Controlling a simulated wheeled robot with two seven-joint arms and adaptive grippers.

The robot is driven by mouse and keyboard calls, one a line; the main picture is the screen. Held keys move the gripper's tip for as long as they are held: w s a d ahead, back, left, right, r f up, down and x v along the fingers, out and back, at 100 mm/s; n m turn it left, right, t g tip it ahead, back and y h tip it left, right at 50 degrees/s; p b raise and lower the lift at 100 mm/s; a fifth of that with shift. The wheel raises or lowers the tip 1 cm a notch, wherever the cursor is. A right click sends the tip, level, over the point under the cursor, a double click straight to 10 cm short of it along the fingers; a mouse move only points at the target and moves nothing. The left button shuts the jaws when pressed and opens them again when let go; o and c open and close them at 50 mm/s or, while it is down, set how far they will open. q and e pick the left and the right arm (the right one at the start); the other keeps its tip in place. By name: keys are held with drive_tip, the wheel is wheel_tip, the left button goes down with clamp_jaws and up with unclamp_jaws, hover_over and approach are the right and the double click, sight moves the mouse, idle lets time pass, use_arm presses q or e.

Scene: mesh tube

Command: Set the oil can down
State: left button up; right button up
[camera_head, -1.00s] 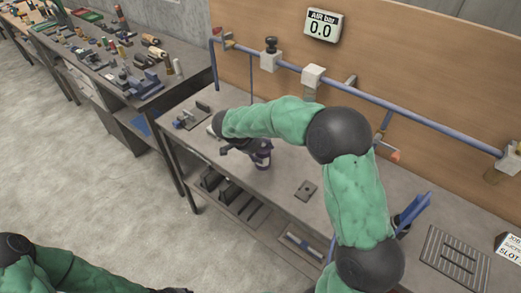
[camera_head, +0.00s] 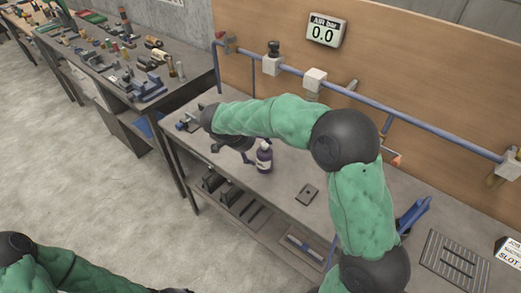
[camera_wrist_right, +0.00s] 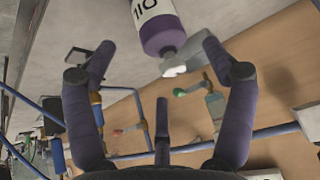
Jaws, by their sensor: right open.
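The oil can (camera_head: 264,157) is a purple bottle with a white label band. It stands upright on the grey workbench (camera_head: 285,205). In the right wrist view the can (camera_wrist_right: 160,32) shows its label, purple shoulder and pale spout, just beyond the fingertips. My right gripper (camera_head: 237,143) is open and empty, just left of the can in the head view. In the right wrist view its fingers (camera_wrist_right: 158,55) are spread wide with a gap between them. Only a dark bit of my left gripper (camera_head: 172,290) shows at the bottom edge.
A small dark plate (camera_head: 307,194) lies right of the can. A fixture (camera_head: 187,122) sits at the bench's far left. A slotted grate (camera_head: 456,260) lies at right.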

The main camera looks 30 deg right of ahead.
drive_tip(key=w+v, duration=0.1)
drive_tip(key=v, duration=0.5)
drive_tip(key=s+a+f+n+g+y, duration=0.1)
drive_tip(key=s+a+f+n+y, duration=0.2)
drive_tip(key=f, duration=0.5)
drive_tip(key=s+a+f+n+y, duration=0.1)
drive_tip(key=s+a+f+n, duration=0.25)
drive_tip(key=f, duration=0.45)
drive_tip(key=s+a+f+n+g+y, duration=0.15)
drive_tip(key=a+f, duration=0.25)
drive_tip(key=f, duration=0.4)
drive_tip(key=s+a+f+n+y, duration=0.2)
drive_tip(key=s+f, duration=0.5)
drive_tip(key=s, duration=0.1)
drive_tip(key=s+a+f+n+t+y, duration=0.1)
drive_tip(key=s+a+f+n+y, duration=0.1)
drive_tip(key=s+f, duration=0.5)
drive_tip(key=shift+s+a+f+n+y+p, duration=0.3)
drive_tip(key=shift+s+a+n+y+p, duration=0.1)
drive_tip(key=shift+s+a+n, duration=0.15)
